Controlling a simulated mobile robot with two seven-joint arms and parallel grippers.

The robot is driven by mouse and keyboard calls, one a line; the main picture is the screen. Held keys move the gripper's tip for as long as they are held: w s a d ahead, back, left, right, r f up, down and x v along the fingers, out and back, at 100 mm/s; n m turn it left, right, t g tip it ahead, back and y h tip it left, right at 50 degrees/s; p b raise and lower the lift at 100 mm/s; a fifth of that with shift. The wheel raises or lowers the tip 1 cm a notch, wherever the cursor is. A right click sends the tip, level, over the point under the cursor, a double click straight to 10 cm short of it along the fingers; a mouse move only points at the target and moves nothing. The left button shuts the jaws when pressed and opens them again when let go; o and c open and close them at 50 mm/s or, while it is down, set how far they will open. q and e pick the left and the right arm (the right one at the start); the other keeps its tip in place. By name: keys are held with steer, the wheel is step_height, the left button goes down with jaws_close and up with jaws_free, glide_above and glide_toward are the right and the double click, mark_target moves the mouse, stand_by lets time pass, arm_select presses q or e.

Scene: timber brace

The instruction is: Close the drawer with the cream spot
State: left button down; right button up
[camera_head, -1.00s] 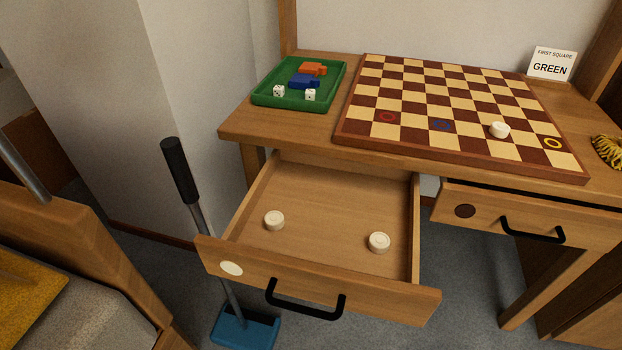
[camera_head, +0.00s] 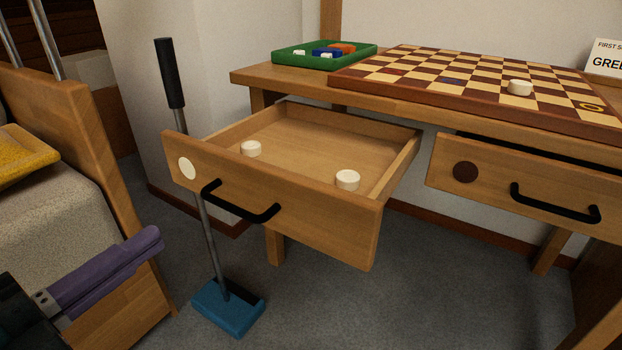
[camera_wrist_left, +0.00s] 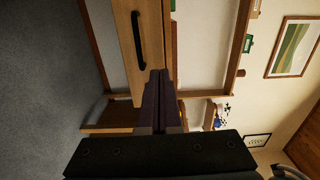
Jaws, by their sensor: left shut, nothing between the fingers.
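The drawer with the cream spot (camera_head: 300,215) is pulled well out from the table. Its cream spot (camera_head: 187,168) is at the left of its front, beside a black handle (camera_head: 240,203). Two cream checkers lie inside it, one at the left (camera_head: 251,148) and one at the right (camera_head: 347,180). My left gripper (camera_head: 155,240) has purple fingers, is shut and empty, and is low at the left, apart from the drawer front. In the left wrist view its fingers (camera_wrist_left: 158,85) point toward a wooden front with a black handle (camera_wrist_left: 138,40). My right gripper is out of view.
A second drawer with a dark brown spot (camera_head: 465,172) is at the right, slightly open. The checkerboard (camera_head: 480,85) and green tray (camera_head: 290,58) are on the table. A bed (camera_head: 105,180) is at the left.

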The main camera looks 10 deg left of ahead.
mark_target(251, 169)
arm_select(q)
steer(key=b+x, duration=0.3)
steer(key=x, duration=1)
steer(key=shift+w+r, duration=0.1)
steer(key=shift+r, duration=0.1)
steer(key=shift+w+d+b, duration=0.15)
steer(key=shift+w+b, duration=0.2)
steer(key=shift+w, duration=0.05)
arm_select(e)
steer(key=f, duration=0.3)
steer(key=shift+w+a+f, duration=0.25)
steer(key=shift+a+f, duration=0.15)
